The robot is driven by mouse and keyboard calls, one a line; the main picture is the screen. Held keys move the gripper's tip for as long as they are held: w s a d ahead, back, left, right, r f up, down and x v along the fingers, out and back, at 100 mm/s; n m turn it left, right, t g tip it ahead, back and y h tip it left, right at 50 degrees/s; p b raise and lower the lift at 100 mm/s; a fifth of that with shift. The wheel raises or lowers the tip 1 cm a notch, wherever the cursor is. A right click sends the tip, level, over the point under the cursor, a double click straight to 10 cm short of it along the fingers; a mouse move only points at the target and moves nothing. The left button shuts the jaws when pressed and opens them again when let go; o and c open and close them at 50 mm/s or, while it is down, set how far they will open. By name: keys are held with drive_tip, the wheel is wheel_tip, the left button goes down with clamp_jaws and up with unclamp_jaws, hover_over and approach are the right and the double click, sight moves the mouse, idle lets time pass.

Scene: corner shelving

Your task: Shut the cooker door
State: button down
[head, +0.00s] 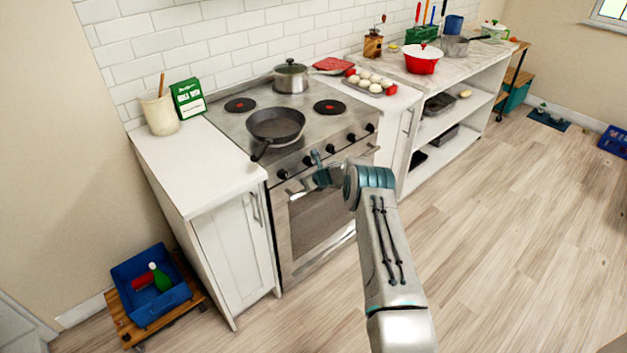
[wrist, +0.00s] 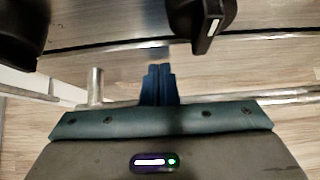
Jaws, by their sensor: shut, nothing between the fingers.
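The steel cooker (head: 240,128) stands between two white cabinets. Its door (head: 318,218) has a dark window and looks upright at the cooker front; I cannot tell whether a small gap is left at its top. The door's bar handle (head: 372,150) runs along the top edge and is partly hidden by my arm. My gripper (head: 316,158) is at the cooker front, just below the knobs, by the handle. In the wrist view its blue fingers (wrist: 158,84) are together and empty, and the handle bar (wrist: 290,96) passes behind the gripper body. I cannot tell whether they touch.
Black knobs (wrist: 205,18) stick out just above my fingers. A pot (head: 291,76) stands behind. A blue crate (head: 150,305) is on a low wooden stand at left.

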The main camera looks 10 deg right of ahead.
drive_tip(key=shift+w+a+r+b, duration=0.15)
drive_tip(key=shift+a+r+b, duration=0.1)
drive_tip(key=shift+r, duration=0.3)
drive_tip(key=shift+w+a+r+b, duration=0.15)
drive_tip(key=shift+a+r, duration=0.05)
drive_tip(key=shift+r, duration=0.3)
drive_tip(key=s+d+f+b+v, duration=0.1)
drive_tip(key=f+b+v, duration=0.15)
drive_tip(key=v, duration=1.05)
drive_tip(key=s+a+r+n+g, duration=0.2)
drive_tip(key=s+a+r+n, duration=0.3)
drive_tip(key=s+r+n, duration=0.35)
drive_tip(key=s+a+r+n+g, duration=0.1)
drive_tip(key=s+a+r+n, duration=0.3)
drive_tip(key=s+r+n, duration=0.45)
drive_tip(key=s+d+r+n+h, duration=0.1)
drive_tip(key=s+n, duration=0.3)
drive_tip(key=s, duration=0.5)
drive_tip(key=s+d+r+n+g+h, duration=0.1)
drive_tip(key=s+d+r+n+h, duration=0.1)
drive_tip(key=s, duration=0.8)
drive_tip(key=s+d+r+n+g+h, duration=0.1)
drive_tip(key=s+r+n, duration=0.2)
drive_tip(key=s+n, duration=0.4)
drive_tip(key=s+b, duration=0.1)
drive_tip(key=s, duration=0.2)
drive_tip(key=shift+d+h, duration=0.3)
drive_tip(key=shift+h, duration=0.1)
